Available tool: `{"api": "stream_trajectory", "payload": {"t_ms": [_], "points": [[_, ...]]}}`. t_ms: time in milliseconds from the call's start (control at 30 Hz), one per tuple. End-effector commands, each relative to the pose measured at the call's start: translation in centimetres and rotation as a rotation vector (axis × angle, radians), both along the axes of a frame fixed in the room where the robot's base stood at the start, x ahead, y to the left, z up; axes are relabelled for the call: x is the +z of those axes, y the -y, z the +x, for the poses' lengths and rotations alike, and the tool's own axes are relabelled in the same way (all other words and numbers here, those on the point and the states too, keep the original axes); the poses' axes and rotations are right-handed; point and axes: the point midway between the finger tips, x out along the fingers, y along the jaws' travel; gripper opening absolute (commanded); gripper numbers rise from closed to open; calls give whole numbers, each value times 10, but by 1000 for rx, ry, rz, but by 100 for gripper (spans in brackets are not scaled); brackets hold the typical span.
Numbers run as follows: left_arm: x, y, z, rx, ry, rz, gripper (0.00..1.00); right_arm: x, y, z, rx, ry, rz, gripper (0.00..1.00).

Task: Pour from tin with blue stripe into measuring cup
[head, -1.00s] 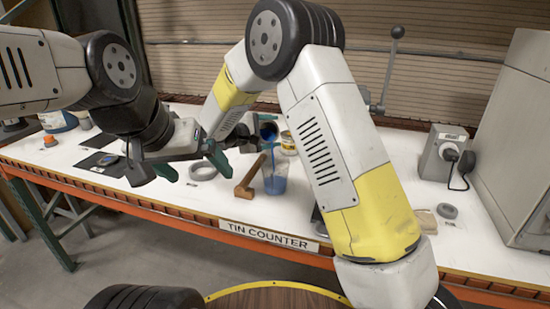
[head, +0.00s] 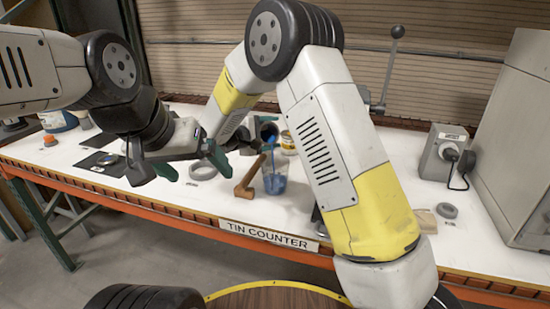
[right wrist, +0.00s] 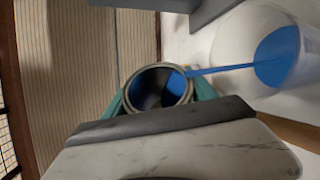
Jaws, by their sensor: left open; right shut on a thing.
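My right gripper (head: 256,143) is shut on a dark-mouthed tin (head: 267,130), tilted over the clear measuring cup (head: 275,184). A blue stream runs from the tin down into the cup, which holds blue liquid low inside. In the right wrist view the tin's round mouth (right wrist: 160,87) shows blue inside, and the stream reaches the blue pool in the cup (right wrist: 232,42). The tin's stripe cannot be made out. My left gripper (head: 152,173) is open and empty over the counter, left of the cup and apart from it.
A wooden-handled tool (head: 246,186) lies just left of the cup. A grey ring (head: 202,171) lies further left. Another tin (head: 288,143) stands behind the cup. A grey box with a cable (head: 440,152) stands at the right. The counter's front edge carries a sign (head: 268,235).

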Motion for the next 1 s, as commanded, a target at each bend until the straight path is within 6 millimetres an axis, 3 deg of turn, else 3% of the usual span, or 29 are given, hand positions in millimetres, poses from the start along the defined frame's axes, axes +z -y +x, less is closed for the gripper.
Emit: {"api": "stream_trajectory", "payload": {"t_ms": [1000], "points": [[0,0,0,0,0,0,92,-2,1,-2,0,53,30,12]]}}
